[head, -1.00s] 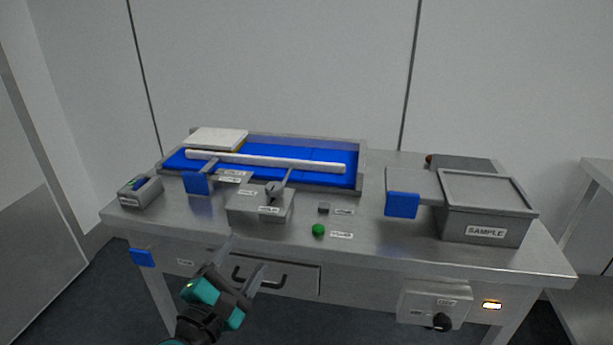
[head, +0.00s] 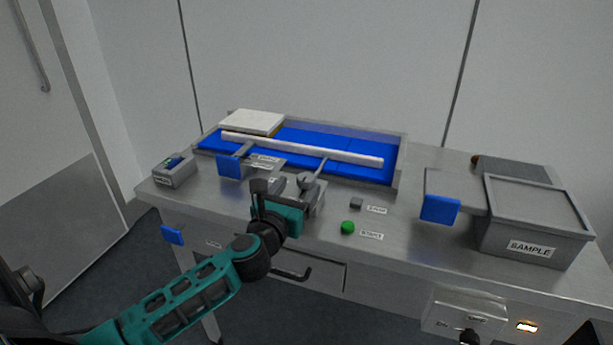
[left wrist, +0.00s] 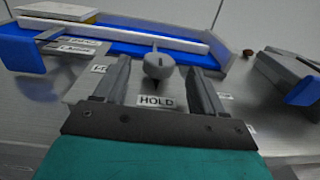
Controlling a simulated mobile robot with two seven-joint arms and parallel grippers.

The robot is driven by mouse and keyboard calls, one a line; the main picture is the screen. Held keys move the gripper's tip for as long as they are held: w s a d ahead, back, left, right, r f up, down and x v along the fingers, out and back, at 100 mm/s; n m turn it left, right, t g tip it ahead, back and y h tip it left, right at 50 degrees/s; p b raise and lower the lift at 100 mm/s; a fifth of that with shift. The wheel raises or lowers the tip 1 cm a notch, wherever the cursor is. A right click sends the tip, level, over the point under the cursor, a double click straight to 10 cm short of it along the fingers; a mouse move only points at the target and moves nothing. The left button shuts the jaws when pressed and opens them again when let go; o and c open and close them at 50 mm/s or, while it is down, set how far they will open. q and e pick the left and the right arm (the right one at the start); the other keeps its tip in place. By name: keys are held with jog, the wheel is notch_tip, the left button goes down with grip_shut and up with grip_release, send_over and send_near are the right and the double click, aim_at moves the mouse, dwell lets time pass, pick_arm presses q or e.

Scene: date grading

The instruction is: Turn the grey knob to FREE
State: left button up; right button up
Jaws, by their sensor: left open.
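The grey knob (head: 306,181) stands on a grey box on the steel table in front of the blue belt. In the left wrist view, the round knob (left wrist: 158,65) has a dark pointer at its near side, towards the label HOLD (left wrist: 156,101). A partly hidden label (left wrist: 100,68) lies to the left; its full word is not readable. My left gripper (head: 283,190) is open and empty at the box. In the wrist view its fingers (left wrist: 160,76) lie left and right of the knob, with gaps visible. My right gripper is not in view.
Behind the box is the blue belt (head: 350,166) with a white bar (head: 300,150) across it.

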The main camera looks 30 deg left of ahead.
aim_at(306, 177)
pick_arm(q)
jog(key=w, duration=0.2)
jog(key=w+a, duration=0.1)
jog(key=w, duration=0.2)
jog(key=shift+w, duration=0.25)
jog(key=c, duration=1)
jog(key=shift+o, duration=0.2)
